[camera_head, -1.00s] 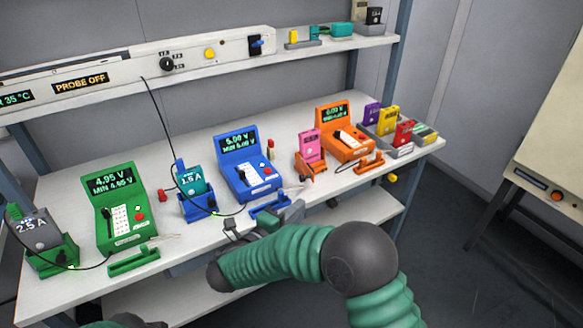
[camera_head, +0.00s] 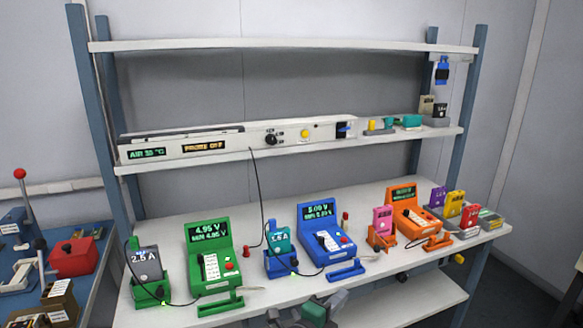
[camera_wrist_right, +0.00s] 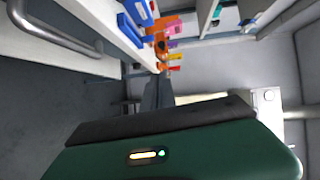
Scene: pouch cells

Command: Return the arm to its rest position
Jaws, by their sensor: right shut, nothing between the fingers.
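My right gripper (camera_head: 322,306) shows at the bottom edge of the head view, grey with a green part behind it. It is shut and empty, in front of the bench (camera_head: 250,291) and below the blue tester's front bracket. Most of my right arm is out of the frame. In the right wrist view my green gripper housing (camera_wrist_right: 190,150) fills the lower part, and the bench edge lies beyond it at the upper left. My left gripper is not in view.
On the bench stand a green tester (camera_head: 210,258), a blue tester (camera_head: 326,240) and an orange tester (camera_head: 409,213), with pouch cells in holders beside them. A red box (camera_head: 75,256) and levers stand at the left.

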